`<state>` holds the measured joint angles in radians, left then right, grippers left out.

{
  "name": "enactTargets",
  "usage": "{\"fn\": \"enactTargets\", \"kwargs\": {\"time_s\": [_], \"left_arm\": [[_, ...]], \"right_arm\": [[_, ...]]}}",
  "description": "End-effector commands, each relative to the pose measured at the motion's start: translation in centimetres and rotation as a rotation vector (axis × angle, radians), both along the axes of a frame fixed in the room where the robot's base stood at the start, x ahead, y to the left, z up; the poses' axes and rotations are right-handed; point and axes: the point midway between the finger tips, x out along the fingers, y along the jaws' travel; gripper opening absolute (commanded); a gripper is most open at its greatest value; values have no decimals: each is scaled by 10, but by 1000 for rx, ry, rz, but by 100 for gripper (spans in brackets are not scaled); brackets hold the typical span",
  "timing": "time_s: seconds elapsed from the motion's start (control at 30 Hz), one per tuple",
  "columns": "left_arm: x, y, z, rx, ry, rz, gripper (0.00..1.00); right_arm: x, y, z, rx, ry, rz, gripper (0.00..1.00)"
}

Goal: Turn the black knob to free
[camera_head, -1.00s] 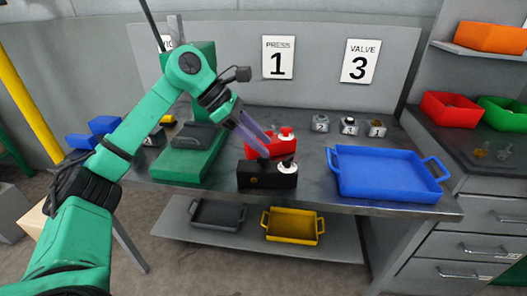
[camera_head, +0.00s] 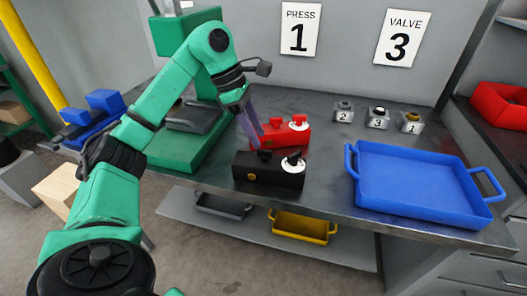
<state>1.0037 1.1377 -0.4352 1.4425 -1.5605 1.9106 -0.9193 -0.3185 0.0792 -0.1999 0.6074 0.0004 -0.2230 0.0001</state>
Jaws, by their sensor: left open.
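A black box (camera_head: 268,174) sits near the front edge of the grey workbench. On its right end is a white dial with a black knob (camera_head: 293,158). A similar red box (camera_head: 286,139) stands just behind it, with a red knob (camera_head: 299,121) on a white dial. My left gripper (camera_head: 255,143) comes in from the left, its purplish fingers pointing down just behind the left part of the black box and left of the knob. It is open, and nothing shows between its fingers. Whether the fingertips touch either box I cannot tell. My right gripper is not in view.
A blue tray (camera_head: 420,205) is on the right of the bench. A green press (camera_head: 180,155) stands to the left. Several small numbered blocks (camera_head: 377,117) line the back. A yellow tray (camera_head: 302,228) lies on the lower shelf. Bench between boxes and blue tray is clear.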

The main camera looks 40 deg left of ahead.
Motion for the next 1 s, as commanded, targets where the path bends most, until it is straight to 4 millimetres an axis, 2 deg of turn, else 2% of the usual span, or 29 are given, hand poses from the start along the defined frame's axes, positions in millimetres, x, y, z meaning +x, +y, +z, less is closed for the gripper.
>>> {"fn": "enactTargets", "kwargs": {"time_s": [0.03,0.1,0.2,0.5,0.53,0.63,1.0], "left_arm": [[1,-4,-12,1,5,-2,45],[3,-9,-24,1,3,-1,45],[6,-14,-36,-1,1,1,45],[7,-16,-41,-1,0,0,45],[7,-16,-41,-1,0,0,37],[7,-16,-41,-1,0,0,0],[7,-16,-40,-1,-2,19,0]], "right_arm": [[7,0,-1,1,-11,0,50],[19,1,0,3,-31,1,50],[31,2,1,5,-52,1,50],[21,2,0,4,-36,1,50],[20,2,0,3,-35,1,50],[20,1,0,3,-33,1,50],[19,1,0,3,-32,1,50]]}}
